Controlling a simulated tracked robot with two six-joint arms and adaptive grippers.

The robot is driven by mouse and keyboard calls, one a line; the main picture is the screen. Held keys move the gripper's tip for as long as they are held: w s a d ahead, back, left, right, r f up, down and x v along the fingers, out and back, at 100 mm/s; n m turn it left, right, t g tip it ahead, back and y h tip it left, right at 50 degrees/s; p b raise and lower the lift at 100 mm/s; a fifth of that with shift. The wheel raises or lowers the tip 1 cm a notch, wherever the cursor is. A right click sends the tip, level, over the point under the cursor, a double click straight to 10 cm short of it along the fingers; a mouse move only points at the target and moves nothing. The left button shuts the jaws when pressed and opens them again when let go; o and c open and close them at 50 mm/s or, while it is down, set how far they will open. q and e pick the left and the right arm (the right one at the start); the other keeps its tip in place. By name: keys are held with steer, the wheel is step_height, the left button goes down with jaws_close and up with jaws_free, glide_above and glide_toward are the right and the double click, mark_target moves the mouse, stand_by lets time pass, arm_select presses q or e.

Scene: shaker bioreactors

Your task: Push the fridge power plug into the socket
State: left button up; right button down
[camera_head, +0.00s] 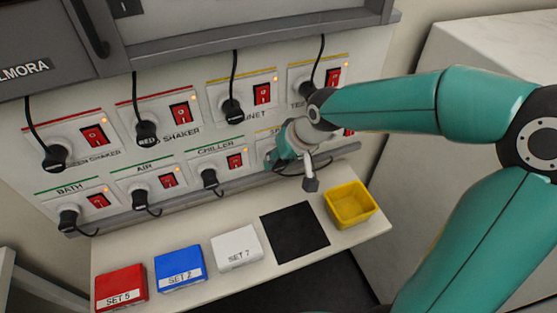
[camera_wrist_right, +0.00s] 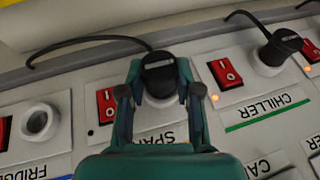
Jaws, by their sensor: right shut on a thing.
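The black plug (camera_wrist_right: 158,72) is at the socket labelled SPARE (camera_wrist_right: 165,137) in the right wrist view, with a black cable running off to the left. My right gripper (camera_wrist_right: 160,82) is shut on this plug, one finger on each side. I cannot tell how deep the plug sits. The socket marked FRIDGE (camera_wrist_right: 38,122) is empty, an open round hole in a white ring beside the SPARE socket. In the head view, my right gripper (camera_head: 282,155) is at the lower row, and the arm hides most of that corner. My left gripper is not in view.
The CHILLER plug (camera_wrist_right: 275,50) sits beside SPARE with its lamp lit. Several other plugged sockets with red switches fill the panel. On the shelf below are a yellow bin (camera_head: 350,204), a black mat (camera_head: 295,232), and red (camera_head: 120,283), blue (camera_head: 180,264) and white (camera_head: 236,245) boxes.

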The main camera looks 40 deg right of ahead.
steer(key=shift+w+d, duration=0.15)
steer(key=shift+w, duration=0.35)
steer(key=c, duration=0.7)
jaws_free()
steer(key=shift+r, duration=0.1)
steer(key=v, duration=1.1)
steer(key=shift+s+d+r, duration=0.1)
steer(key=shift+s+r, duration=0.05)
steer(key=shift+r, duration=0.2)
